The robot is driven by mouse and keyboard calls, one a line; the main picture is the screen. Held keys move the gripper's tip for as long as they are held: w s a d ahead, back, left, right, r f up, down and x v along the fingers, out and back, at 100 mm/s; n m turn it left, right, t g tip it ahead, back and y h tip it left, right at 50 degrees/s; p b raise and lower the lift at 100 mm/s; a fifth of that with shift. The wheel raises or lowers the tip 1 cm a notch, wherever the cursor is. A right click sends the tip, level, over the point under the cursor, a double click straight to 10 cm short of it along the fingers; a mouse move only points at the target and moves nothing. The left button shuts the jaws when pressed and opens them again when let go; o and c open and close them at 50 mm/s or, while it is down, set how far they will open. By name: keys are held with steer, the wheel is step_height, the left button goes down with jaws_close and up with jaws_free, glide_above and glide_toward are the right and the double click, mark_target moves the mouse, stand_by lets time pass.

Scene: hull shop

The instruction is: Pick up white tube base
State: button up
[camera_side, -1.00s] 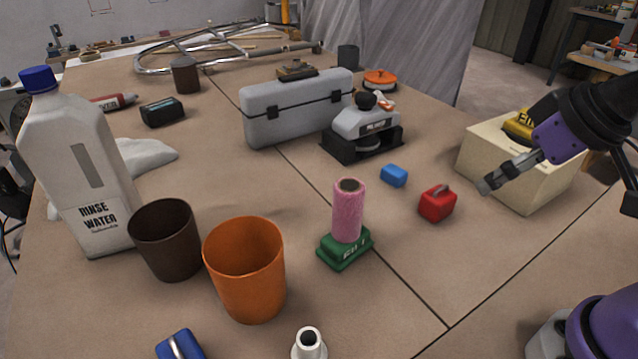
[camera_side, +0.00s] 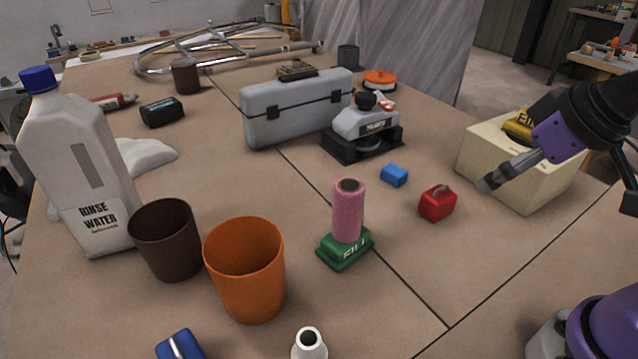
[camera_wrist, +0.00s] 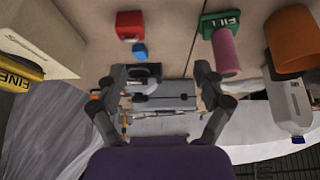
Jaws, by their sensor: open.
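A white tube base (camera_side: 309,345) stands at the bottom edge of the side view, partly cut off, with a dark round opening on top. It does not show clearly in the wrist view.
A pink tube on a green base (camera_side: 346,246) and an orange cup (camera_side: 245,270) stand near the white piece. A blue block (camera_side: 180,345) lies left of it. A red block (camera_side: 437,203) and a cream box (camera_side: 525,180) are near my gripper. The front right is mostly clear.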

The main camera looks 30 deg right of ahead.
steer(key=shift+a, duration=0.1)
stand_by(0.3)
steer(key=n+g, duration=0.6)
glide_above(309, 340)
steer(key=s, duration=0.1)
step_height(309, 340, down, 5)
steer(key=f, duration=1.1)
steer(key=shift+a, duration=0.25)
steer(key=shift+r, duration=0.1)
jaws_close()
